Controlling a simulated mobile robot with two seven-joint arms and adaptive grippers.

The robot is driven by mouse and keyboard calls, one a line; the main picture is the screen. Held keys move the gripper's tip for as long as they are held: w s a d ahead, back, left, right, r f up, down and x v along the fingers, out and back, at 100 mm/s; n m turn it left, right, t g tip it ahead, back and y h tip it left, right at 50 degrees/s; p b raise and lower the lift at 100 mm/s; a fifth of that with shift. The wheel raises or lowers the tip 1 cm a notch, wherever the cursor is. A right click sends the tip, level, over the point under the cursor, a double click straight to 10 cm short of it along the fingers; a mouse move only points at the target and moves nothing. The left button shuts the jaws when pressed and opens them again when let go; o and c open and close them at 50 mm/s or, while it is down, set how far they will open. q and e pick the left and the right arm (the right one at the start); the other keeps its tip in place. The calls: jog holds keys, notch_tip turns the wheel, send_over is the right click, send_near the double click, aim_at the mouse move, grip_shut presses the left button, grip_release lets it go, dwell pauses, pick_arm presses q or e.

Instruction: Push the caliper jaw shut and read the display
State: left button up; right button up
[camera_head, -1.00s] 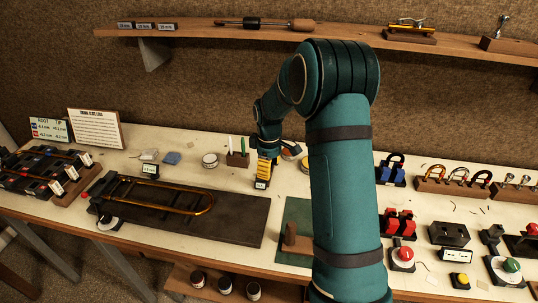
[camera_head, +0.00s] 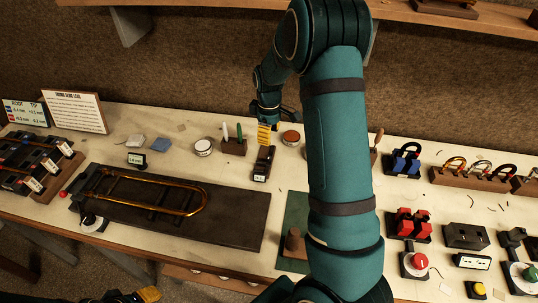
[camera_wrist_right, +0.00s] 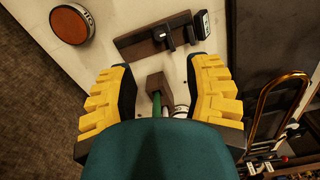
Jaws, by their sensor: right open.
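The caliper (camera_head: 265,158) lies on the bench as a dark strip with a small display (camera_head: 259,178) at its near end; the digits are too small to read. In the right wrist view the caliper shows as a brown base (camera_wrist_right: 140,44) with a black slider on it and the display (camera_wrist_right: 202,24) at one end. My right gripper (camera_head: 264,134) is open and empty above the bench, behind the caliper. Its yellow fingers stand wide apart in the wrist view (camera_wrist_right: 161,72), with the caliper beyond them. My left gripper (camera_head: 147,294) barely shows at the bottom edge.
A pen block (camera_head: 233,147) with a green and a white pen stands left of the caliper; it shows between my fingers in the wrist view. A round tin (camera_head: 291,137) stands to the right. A dark mat (camera_head: 235,220) holds a brass slide (camera_head: 190,208).

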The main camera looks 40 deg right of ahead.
aim_at(269, 157)
notch_tip(269, 157, down, 11)
dwell(0.3)
grip_shut()
